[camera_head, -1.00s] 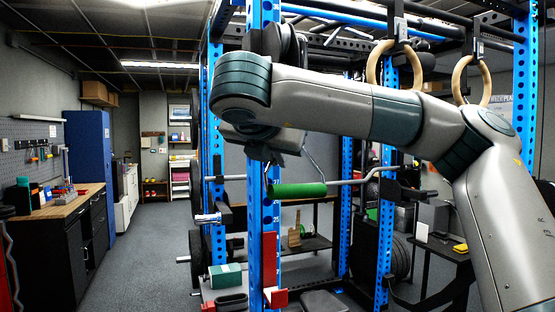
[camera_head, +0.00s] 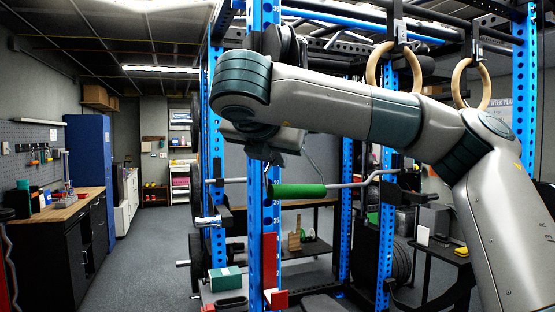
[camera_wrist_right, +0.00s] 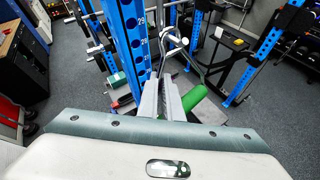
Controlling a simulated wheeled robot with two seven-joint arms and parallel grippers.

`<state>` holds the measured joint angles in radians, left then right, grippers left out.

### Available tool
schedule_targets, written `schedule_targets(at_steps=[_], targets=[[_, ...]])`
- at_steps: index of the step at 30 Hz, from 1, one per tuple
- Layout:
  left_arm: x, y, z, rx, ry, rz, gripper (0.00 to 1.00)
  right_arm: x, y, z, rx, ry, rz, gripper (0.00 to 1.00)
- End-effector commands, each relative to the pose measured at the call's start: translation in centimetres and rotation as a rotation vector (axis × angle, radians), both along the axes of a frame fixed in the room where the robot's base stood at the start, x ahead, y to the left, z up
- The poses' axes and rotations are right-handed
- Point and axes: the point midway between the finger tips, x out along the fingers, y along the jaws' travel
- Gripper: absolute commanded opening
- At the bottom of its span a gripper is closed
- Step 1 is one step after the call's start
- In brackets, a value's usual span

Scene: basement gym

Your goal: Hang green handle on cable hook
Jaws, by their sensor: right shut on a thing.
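The green handle (camera_head: 299,191) hangs level below my right gripper (camera_head: 275,160) in the head view, in front of the blue rack. A thin metal side wire slants up from its right end toward the hand. In the wrist view the green handle (camera_wrist_right: 194,98) lies just right of the close-together fingers of my right gripper (camera_wrist_right: 162,98). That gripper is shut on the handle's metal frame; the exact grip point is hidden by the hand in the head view. A silvery fitting (camera_wrist_right: 178,41), possibly the cable hook, shows beyond the fingertips; I cannot tell whether it touches the handle. My left gripper is out of view.
A blue rack upright (camera_head: 258,215) stands right beside the handle, with a red part (camera_head: 271,262) low on it. A bent metal bar (camera_head: 365,180) runs behind. Two wooden rings (camera_head: 377,68) hang at upper right. The floor (camera_head: 150,255) at left is clear.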

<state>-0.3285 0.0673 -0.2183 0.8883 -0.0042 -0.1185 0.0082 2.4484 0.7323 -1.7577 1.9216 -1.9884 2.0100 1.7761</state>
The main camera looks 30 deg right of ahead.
Motion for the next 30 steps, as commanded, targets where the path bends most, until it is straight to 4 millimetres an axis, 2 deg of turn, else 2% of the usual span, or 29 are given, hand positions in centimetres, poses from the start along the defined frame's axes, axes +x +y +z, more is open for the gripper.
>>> schedule_targets(at_steps=[10,25,28,30], targets=[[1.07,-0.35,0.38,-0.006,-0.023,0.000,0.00,0.03,0.01,-0.06,-0.001,0.001,0.000,0.00],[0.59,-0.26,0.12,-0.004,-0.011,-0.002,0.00,0.03,0.01,-0.06,-0.001,0.001,0.000,0.00],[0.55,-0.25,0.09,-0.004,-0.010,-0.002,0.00,0.03,0.01,-0.06,-0.001,0.001,0.000,0.25],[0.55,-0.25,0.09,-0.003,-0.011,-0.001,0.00,0.03,0.01,-0.04,-0.001,0.001,0.000,0.28]])
